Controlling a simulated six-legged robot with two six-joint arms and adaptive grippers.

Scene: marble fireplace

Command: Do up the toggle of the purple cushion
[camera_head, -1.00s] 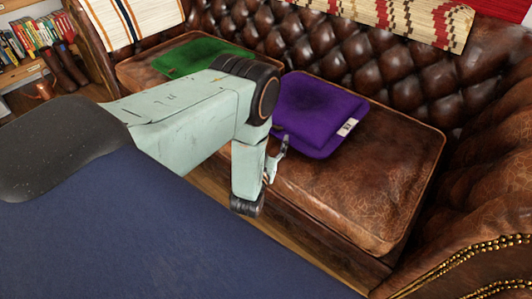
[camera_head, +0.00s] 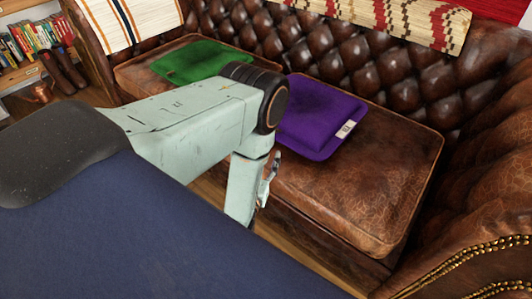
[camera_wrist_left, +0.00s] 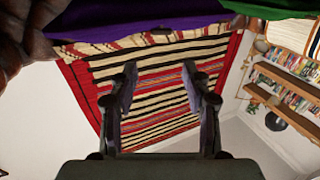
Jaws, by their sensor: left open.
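The purple cushion (camera_head: 315,110) lies on the brown leather sofa seat, with a white label (camera_head: 345,129) at its right edge. My arm covers its left side. In the left wrist view the purple cushion (camera_wrist_left: 130,20) runs along the top edge. My left gripper (camera_head: 268,178) is in front of the seat's front edge, apart from the cushion. In the left wrist view the left gripper (camera_wrist_left: 160,75) is open, with nothing between its fingers. My right gripper is not in view.
A green cushion (camera_head: 197,62) lies on the left part of the seat. Striped throws (camera_head: 130,20) and a patterned one (camera_head: 400,18) hang over the backrest. A bookshelf (camera_head: 30,40) stands at the far left. The seat right of the purple cushion is clear.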

